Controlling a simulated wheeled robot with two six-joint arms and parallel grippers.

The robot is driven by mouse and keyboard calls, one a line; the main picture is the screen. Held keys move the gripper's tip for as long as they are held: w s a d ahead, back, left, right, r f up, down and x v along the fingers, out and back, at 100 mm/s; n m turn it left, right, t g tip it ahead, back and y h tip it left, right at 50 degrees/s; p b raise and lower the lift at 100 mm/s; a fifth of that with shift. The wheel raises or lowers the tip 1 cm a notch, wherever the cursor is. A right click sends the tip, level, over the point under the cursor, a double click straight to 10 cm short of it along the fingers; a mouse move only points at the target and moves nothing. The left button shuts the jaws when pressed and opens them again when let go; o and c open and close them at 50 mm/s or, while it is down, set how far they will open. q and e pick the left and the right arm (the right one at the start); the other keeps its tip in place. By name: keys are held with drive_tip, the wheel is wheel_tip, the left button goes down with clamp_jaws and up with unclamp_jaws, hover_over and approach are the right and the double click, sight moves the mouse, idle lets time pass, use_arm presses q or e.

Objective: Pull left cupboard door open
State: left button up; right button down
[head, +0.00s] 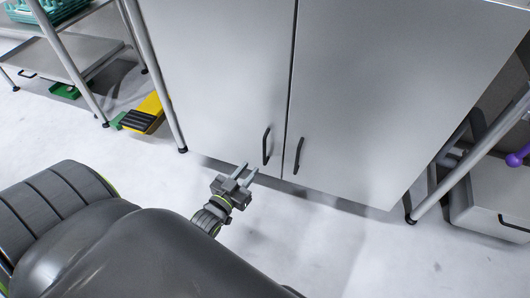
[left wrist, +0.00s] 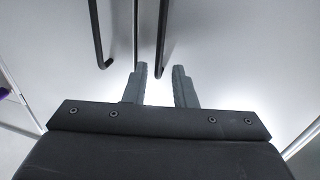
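The left cupboard door (head: 220,75) is a flat light-grey panel and stands shut, flush beside the right door (head: 380,90). Its dark bar handle (head: 266,146) sits low, near the seam between the doors. My left gripper (head: 248,169) is open and empty, just below and left of this handle. In the left wrist view, the fingers (left wrist: 160,70) are apart, and the lower end of the left door's handle (left wrist: 164,40) shows beyond and between the fingertips. They do not appear to touch it. My right gripper is not in view.
The right door's handle (head: 298,155) is close beside the left one. A metal rack (head: 150,75) stands left of the cupboard, with a yellow and black item (head: 146,113) on the floor. A drawer unit (head: 495,205) is at the right. White floor before the doors is clear.

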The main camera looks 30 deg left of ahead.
use_arm(q)
drive_tip(key=b, duration=0.2)
hover_over(264, 165)
drive_tip(key=shift+w+a, duration=0.1)
drive_tip(key=shift+w, duration=0.2)
clamp_jaws()
